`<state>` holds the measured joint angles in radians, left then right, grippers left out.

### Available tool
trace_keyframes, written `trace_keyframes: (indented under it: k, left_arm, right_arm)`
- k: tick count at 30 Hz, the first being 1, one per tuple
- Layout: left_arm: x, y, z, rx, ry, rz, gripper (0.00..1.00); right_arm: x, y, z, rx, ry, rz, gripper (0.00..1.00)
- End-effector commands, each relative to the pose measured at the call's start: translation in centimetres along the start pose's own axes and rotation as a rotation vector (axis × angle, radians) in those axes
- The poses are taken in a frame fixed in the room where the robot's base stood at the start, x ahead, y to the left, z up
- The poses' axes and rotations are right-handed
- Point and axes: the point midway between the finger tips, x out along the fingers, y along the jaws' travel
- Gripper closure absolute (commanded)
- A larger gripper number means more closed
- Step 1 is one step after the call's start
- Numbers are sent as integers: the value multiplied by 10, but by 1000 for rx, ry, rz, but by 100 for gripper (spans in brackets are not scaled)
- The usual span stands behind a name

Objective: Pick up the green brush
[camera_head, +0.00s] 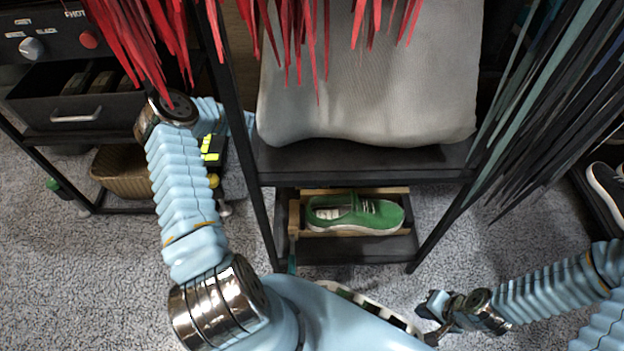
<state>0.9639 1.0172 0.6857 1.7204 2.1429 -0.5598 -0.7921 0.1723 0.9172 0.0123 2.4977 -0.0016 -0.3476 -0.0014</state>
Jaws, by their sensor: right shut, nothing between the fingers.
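I cannot make out the green brush for sure. A narrow teal-green piece (292,262) shows at the lower left edge of the middle shelf, and a small green thing (56,188) is by the left rack's leg. Either is too small to name. My right gripper (433,309) is shut and empty, low over the carpet, to the right of the middle shelf's foot. My left arm rises at the left and bends near the drawer unit. I cannot make out its gripper.
A green sneaker (345,213) lies in a wooden tray (388,191) on the lower middle shelf. A grey cushion (368,75) fills the shelf above. Red and dark teal strips hang in front. A basket (122,170) stands at left. Grey carpet (75,270) is clear at lower left.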

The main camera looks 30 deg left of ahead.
Motion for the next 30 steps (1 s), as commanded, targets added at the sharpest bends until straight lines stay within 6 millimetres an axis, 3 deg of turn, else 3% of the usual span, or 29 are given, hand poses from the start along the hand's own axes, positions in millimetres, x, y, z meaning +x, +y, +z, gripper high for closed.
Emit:
trace_keyframes:
  k: [26, 30]
  left_arm:
    - [4, 0, -2, -1, 0, 0, 19]
    - [4, 0, -2, -1, 0, 0, 41]
  right_arm:
    - [-8, -3, 0, 0, 0, 0, 100]
    - [-8, -3, 0, 0, 0, 0, 100]
